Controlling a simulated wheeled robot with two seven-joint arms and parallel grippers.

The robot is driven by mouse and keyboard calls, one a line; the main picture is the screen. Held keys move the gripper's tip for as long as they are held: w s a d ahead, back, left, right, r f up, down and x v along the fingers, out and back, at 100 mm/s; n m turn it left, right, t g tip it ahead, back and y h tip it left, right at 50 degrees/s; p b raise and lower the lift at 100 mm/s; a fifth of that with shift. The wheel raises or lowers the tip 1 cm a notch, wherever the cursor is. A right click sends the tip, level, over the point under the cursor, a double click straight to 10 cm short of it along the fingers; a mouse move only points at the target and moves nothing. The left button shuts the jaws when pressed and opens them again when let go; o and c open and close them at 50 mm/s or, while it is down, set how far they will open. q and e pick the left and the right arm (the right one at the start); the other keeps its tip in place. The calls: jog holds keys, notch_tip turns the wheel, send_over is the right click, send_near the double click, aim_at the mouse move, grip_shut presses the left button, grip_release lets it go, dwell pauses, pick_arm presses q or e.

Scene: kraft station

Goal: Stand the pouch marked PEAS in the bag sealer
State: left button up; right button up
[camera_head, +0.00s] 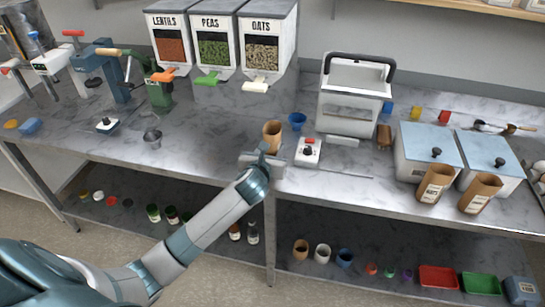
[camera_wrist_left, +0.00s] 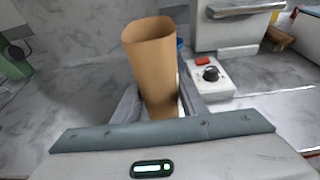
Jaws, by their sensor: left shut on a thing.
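A brown open-topped pouch (camera_head: 272,134) is upright between the fingers of my left gripper (camera_head: 262,162), over the middle front of the counter. The pouch also shows in the left wrist view (camera_wrist_left: 153,65), its lower part between the two grey fingers (camera_wrist_left: 158,105). My left gripper is shut on it. No PEAS mark shows on its visible side, and I cannot tell whether its base touches the counter. A white machine with a black handle (camera_head: 350,98), which looks like the bag sealer, stands behind and right of the pouch. My right gripper is not in view.
A small white knob box (camera_head: 308,152) sits just right of the pouch, and a blue cup (camera_head: 297,121) behind it. Dispensers for lentils, peas (camera_head: 212,50) and oats stand at the back. Two labelled pouches (camera_head: 436,184) stand at right. Counter left of the gripper is mostly clear.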

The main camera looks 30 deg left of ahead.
pick_arm(q)
notch_tip(320, 180, down, 4)
jog(key=shift+r+p, duration=0.25)
jog(key=shift+p, duration=0.25)
jog(key=shift+f, duration=0.25)
jog(key=o, duration=1.3)
jog(key=shift+f, duration=0.15)
jog(key=shift+d, duration=0.1)
